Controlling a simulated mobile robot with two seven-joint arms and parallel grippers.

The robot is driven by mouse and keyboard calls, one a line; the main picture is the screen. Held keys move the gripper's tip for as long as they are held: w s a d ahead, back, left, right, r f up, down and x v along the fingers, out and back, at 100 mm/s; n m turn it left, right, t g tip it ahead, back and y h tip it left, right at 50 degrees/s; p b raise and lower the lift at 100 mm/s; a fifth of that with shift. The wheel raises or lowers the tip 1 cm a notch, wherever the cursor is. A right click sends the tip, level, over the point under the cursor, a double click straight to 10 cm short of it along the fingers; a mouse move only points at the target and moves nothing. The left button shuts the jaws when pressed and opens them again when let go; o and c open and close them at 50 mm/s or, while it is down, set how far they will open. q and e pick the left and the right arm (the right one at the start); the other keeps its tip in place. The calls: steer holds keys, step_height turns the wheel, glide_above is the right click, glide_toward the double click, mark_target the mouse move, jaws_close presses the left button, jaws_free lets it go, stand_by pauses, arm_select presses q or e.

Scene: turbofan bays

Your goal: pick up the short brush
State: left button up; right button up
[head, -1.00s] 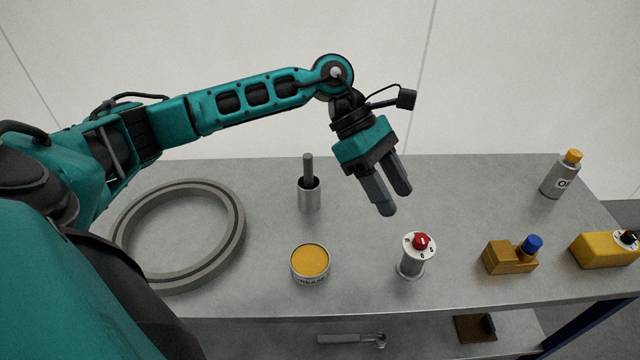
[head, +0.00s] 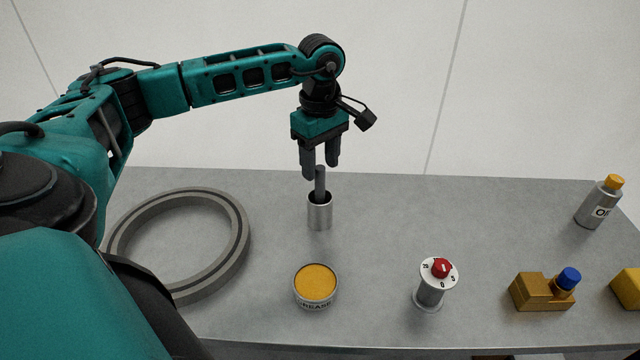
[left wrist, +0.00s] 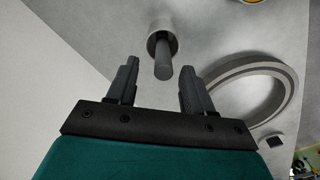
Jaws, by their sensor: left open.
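The short brush (head: 320,183) stands in a silver metal cup (head: 319,212) on the bench, with only its dark grey handle showing above the rim. Its lower end is hidden in the cup. My left gripper (head: 320,174) is open and points down just above the cup, with its fingertips close to the top of the handle. In the left wrist view, the brush handle (left wrist: 162,72) shows ahead of the two spread fingers and between their lines, and nothing is held. The cup (left wrist: 161,40) is behind it. My right gripper is not in view.
A grey ring (head: 240,243) lies left of the cup. A grease tin (head: 316,285) and a red-knobbed dial cylinder (head: 436,284) stand in front. A brass block with a blue cap (head: 543,290), an oil bottle (head: 598,202) and a yellow box (head: 628,290) are at right. The back middle is clear.

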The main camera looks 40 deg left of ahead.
mark_target(320, 182)
arm_select(q)
steer(key=f+b, duration=0.1)
steer(key=f, duration=0.4)
steer(key=shift+s+d+f+b, duration=0.1)
steer(key=shift+s+f+b, duration=0.1)
steer(key=shift+b, duration=0.2)
steer(key=shift+r, duration=0.1)
jaws_close()
